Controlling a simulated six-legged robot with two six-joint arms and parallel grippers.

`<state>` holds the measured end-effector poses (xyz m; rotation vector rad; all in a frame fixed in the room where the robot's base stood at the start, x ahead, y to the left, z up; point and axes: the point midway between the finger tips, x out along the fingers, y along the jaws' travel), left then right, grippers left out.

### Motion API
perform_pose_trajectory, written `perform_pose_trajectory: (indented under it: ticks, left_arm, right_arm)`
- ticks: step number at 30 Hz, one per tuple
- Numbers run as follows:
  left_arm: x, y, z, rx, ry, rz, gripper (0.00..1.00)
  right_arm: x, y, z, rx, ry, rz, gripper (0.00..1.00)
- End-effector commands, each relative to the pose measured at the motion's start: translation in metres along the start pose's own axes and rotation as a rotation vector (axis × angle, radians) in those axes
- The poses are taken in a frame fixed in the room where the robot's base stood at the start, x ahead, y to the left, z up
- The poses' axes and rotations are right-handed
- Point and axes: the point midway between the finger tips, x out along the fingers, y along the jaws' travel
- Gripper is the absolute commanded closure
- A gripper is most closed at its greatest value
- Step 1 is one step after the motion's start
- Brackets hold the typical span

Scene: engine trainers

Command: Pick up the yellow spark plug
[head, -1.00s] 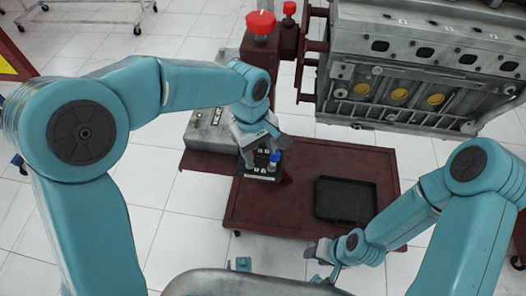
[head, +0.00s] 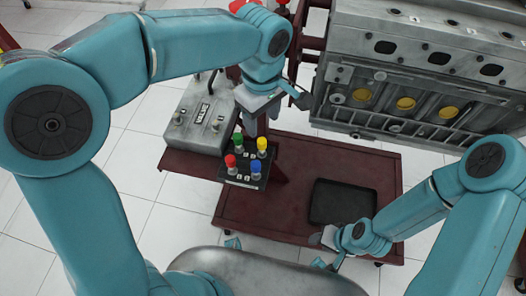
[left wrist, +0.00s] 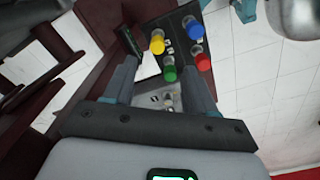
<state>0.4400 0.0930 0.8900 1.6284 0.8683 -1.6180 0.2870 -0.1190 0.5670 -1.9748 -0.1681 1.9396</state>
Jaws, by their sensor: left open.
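The yellow spark plug (head: 262,144) stands upright in a small black holder (head: 243,182), at its back right in the head view. A green plug (head: 237,140), a red plug (head: 231,161) and a blue plug (head: 256,168) stand in the same holder. My left gripper (head: 261,124) is open and empty, just behind and above the yellow plug. In the left wrist view, the yellow plug (left wrist: 157,45) shows beyond the open fingers (left wrist: 162,82), with the green plug (left wrist: 170,72) nearer to them. My right gripper (head: 324,241) is low beside the cart; its jaws are too small to judge.
A dark red cart (head: 290,215) carries a black tray (head: 343,202) at right. A grey box (head: 200,115) stands left of the holder. A large engine block (head: 420,75) fills the back right. Red knobs show behind my left arm.

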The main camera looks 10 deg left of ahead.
Motion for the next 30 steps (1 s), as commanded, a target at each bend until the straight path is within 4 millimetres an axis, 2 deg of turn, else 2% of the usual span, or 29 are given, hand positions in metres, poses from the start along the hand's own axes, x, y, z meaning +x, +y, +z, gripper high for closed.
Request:
perform_pose_trajectory:
  ticks: [1, 3, 9, 14, 21, 24, 30]
  left_arm:
    - [0.017, -0.002, 0.001, 0.001, -0.002, -0.006, 0.44]
    - [0.034, -0.002, 0.002, 0.001, -0.002, -0.007, 0.44]
    - [0.069, -0.002, 0.003, 0.001, -0.001, -0.005, 0.44]
    - [0.079, 0.000, 0.003, 0.000, -0.001, -0.002, 0.44]
    - [0.117, 0.002, -0.002, 0.000, -0.002, -0.004, 0.44]
    - [0.127, 0.003, -0.002, 0.002, -0.001, -0.002, 0.44]
    - [0.129, 0.003, -0.003, 0.002, -0.001, -0.001, 0.44]
  right_arm:
    - [0.005, 0.002, 0.000, 0.000, 0.000, 0.000, 0.57]
    - [0.008, 0.003, 0.000, 0.000, 0.000, 0.000, 0.57]
    - [0.013, 0.005, -0.001, 0.000, 0.000, 0.000, 0.57]
    - [0.014, 0.005, 0.000, 0.000, 0.000, 0.000, 0.57]
    - [0.020, 0.007, -0.001, 0.000, 0.001, 0.000, 0.57]
    - [0.021, 0.007, -0.001, 0.000, 0.001, 0.000, 0.57]
    - [0.020, 0.007, -0.001, 0.000, 0.001, 0.000, 0.57]
